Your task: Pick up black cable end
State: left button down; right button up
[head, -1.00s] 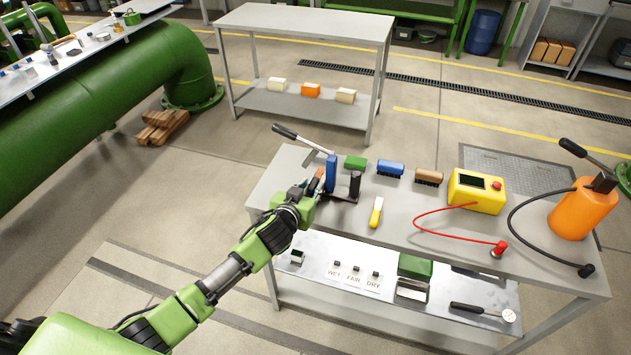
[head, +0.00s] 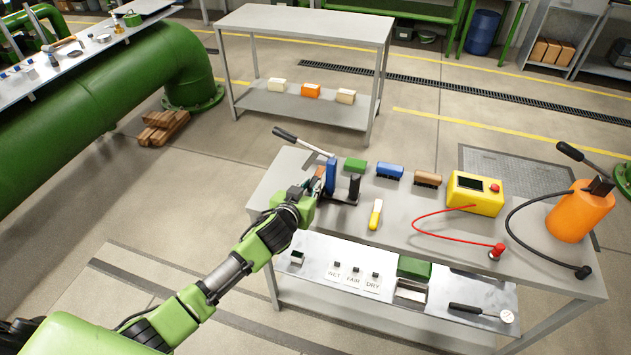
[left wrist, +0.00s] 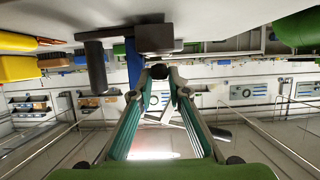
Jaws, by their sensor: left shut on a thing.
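A black cable (head: 518,205) runs from the orange pump (head: 580,212) at the table's right end. Its thick black end (head: 583,271) lies at the table's front right corner. My left gripper (head: 316,186) is far from it, at the table's left end, beside a blue upright block (head: 331,174) and a black post (head: 353,186). In the left wrist view, my left gripper (left wrist: 159,75) is shut on a small dark round thing (left wrist: 158,71), close to the blue block (left wrist: 133,62). What this thing belongs to is unclear. My right gripper is not in view.
A yellow meter (head: 474,194) with a red lead (head: 440,222), several brushes and a yellow-handled tool (head: 375,214) lie on the grey table (head: 410,205). A long-handled lever (head: 300,142) sticks out at the back left. The lower shelf (head: 330,255) holds small parts.

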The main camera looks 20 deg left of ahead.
pick_arm(q)
jog(key=shift+r, duration=0.1)
jog(key=shift+s+p, duration=0.9)
jog(key=shift+s, duration=1.55)
jog(key=shift+s+a+p, duration=0.15)
jog(key=shift+s+p, duration=0.15)
jog(key=shift+s, duration=0.8)
notch_tip(320, 180, up, 5)
jog(key=p, duration=0.4)
jog(key=shift+p, duration=0.4)
